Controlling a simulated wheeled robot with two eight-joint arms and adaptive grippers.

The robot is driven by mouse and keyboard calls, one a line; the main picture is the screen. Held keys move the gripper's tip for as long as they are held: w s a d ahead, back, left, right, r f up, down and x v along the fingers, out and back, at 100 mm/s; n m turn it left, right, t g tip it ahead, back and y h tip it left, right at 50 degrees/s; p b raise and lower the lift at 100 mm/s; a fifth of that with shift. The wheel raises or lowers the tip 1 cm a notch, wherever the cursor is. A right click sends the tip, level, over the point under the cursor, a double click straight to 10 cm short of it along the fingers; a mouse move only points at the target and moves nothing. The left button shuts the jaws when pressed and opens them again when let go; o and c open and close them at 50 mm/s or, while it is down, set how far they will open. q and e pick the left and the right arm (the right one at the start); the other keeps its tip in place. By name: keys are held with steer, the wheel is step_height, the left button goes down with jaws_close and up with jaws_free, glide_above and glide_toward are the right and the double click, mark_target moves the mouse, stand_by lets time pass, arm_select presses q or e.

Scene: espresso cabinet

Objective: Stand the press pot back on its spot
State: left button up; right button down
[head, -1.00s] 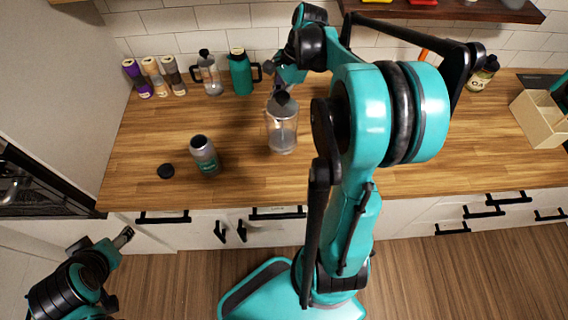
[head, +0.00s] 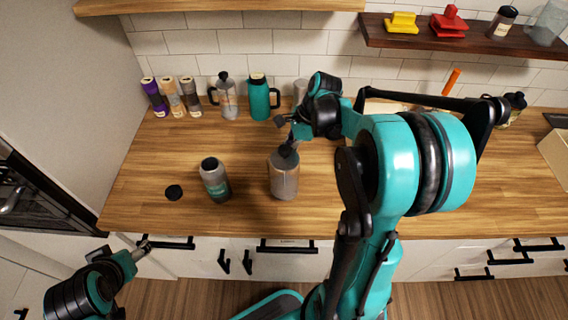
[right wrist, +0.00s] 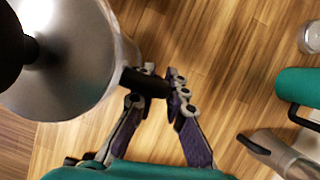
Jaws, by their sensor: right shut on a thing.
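The press pot (head: 284,178), a clear and grey cylinder with a dark knob, is over the front middle of the counter, upright. In the right wrist view its silver lid (right wrist: 70,75) and black knob fill the upper left. My right gripper (head: 283,119) is shut on its black handle (right wrist: 146,82). I cannot tell whether its base touches the wood. No marked spot is visible. My left gripper (head: 143,249) is low at the left, in front of the cabinet and away from the pot; its jaws are too small to read.
Behind stand a grey-and-clear jug (head: 227,102), a teal jug (head: 260,100) and several small canisters (head: 172,97). Bare wood lies between these and the pot.

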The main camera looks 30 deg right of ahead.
steer(key=shift+w+a+f, duration=0.15)
steer(key=shift+w+f, duration=0.15)
steer(key=shift+f, duration=0.1)
steer(key=shift+f+b, duration=0.7)
steer(key=shift+f, duration=1.05)
steer(key=shift+s, duration=0.1)
steer(key=shift+f, duration=0.2)
steer(key=c, duration=1.6)
jaws_free()
steer(key=shift+r, duration=0.15)
